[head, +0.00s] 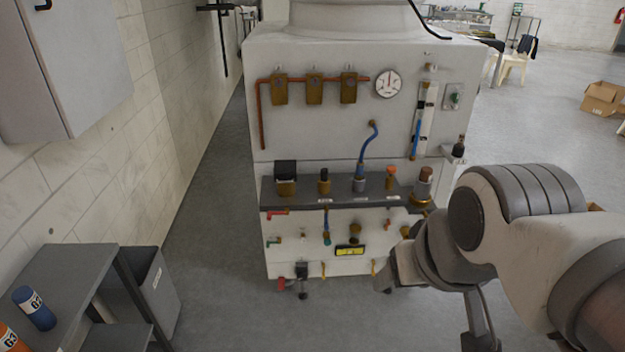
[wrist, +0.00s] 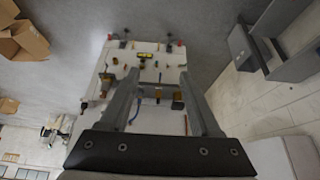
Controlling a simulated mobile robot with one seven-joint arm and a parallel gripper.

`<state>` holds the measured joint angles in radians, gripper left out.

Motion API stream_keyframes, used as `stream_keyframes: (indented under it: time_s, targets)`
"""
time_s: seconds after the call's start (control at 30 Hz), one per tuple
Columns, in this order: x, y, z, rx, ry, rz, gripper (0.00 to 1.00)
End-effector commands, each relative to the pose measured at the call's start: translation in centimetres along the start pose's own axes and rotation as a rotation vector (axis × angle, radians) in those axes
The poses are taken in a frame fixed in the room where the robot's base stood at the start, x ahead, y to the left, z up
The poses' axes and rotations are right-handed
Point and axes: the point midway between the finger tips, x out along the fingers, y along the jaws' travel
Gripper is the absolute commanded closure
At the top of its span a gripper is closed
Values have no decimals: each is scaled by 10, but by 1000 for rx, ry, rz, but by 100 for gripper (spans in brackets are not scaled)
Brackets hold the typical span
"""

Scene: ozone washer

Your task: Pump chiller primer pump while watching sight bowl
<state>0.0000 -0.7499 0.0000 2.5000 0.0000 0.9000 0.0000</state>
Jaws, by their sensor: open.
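The white washer cabinet (head: 345,105) stands ahead in the head view. Its dark shelf (head: 345,198) carries a black-topped brass block (head: 286,178), a black-knobbed fitting (head: 324,181), a grey fitting with a blue hose (head: 360,181), an orange-capped fitting (head: 390,180) and a brown cylinder on a brass base (head: 424,185). I cannot tell which of these is the primer pump or the sight bowl. In the wrist view, my gripper (wrist: 160,74) is open and empty, its fingers spread across the view of the cabinet, which appears upside down beyond them. Contact is not visible.
A round gauge (head: 388,83) and brass valves (head: 314,89) sit on the upper panel. Small valves and a yellow label (head: 350,251) lie below the shelf. A grey bin (head: 155,285) and a bench (head: 75,280) stand left. Open floor lies between them and the cabinet.

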Motion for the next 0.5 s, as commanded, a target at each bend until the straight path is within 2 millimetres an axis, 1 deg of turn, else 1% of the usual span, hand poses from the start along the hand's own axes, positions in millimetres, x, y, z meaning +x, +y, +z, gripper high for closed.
stream_keyframes:
  time_s: [0.17, 0.3, 0.47, 0.5]
  targets:
    - [0, 0, 0, 0, 0, 0, 36]
    - [0, 0, 0, 0, 0, 0, 61]
    - [0, 0, 0, 0, 0, 0, 90]
    - [0, 0, 0, 0, 0, 0, 97]
